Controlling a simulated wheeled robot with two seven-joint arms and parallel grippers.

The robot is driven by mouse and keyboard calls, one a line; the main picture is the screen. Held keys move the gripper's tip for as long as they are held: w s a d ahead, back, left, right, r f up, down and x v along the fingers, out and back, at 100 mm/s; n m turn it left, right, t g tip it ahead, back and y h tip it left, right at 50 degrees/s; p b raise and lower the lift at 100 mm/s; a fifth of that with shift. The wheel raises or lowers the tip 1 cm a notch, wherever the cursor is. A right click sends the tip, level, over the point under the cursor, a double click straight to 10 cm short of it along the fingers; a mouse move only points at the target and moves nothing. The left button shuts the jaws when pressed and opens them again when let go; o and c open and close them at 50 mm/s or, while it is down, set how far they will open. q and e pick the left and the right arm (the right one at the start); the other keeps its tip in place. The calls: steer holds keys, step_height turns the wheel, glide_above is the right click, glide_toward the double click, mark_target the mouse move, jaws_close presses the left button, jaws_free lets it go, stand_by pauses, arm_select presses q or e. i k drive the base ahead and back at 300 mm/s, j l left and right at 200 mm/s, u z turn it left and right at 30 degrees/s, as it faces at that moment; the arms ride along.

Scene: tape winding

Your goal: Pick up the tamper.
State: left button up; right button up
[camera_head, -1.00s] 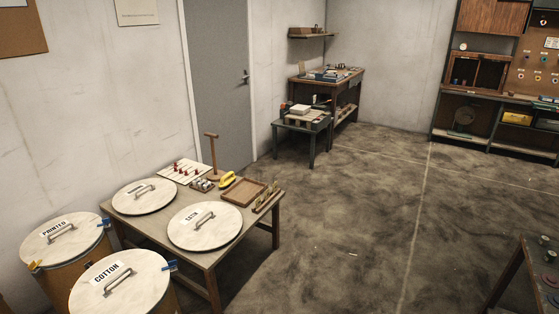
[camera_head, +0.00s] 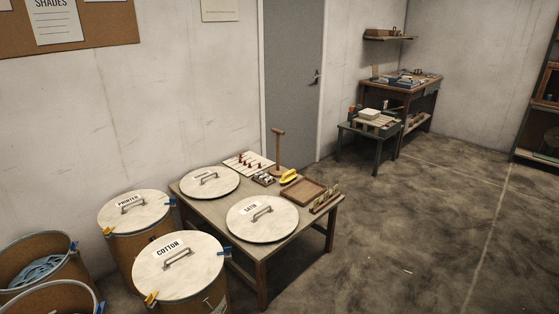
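A wooden tamper (camera_head: 278,152) with a T-shaped handle stands upright at the back of a low table (camera_head: 250,272), close to the wall. It is beside a white board with red pegs (camera_head: 248,163) and behind a yellow item (camera_head: 289,177). Its lower end is partly hidden by the small things around it. Neither of my grippers is in the head view.
Round lids marked SATIN (camera_head: 262,218) and another lid (camera_head: 209,181) cover much of the table, beside a wooden tray (camera_head: 303,192). Lidded barrels marked PRINTED (camera_head: 134,212) and COTTON (camera_head: 180,266) stand at left. The floor (camera_head: 400,235) at right is open.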

mark_target(277, 171)
steer(key=i+l+z, duration=0.4)
steer(key=i+z, duration=0.25)
steer(key=i, duration=0.2)
steer(key=i+z, duration=0.3)
steer(key=i, duration=0.15)
steer(key=i+l, duration=0.1)
steer(key=i, duration=1.55)
steer(key=i+l+z, duration=0.1)
steer(key=i, duration=1.55)
steer(key=i+u, duration=0.25)
steer(key=u, duration=0.2)
steer(key=i+u, duration=0.25)
steer(key=u, duration=0.15)
steer(key=i+u, duration=0.25)
steer(key=u, duration=0.2)
steer(key=i+l+u, duration=0.2)
steer(key=u, duration=0.2)
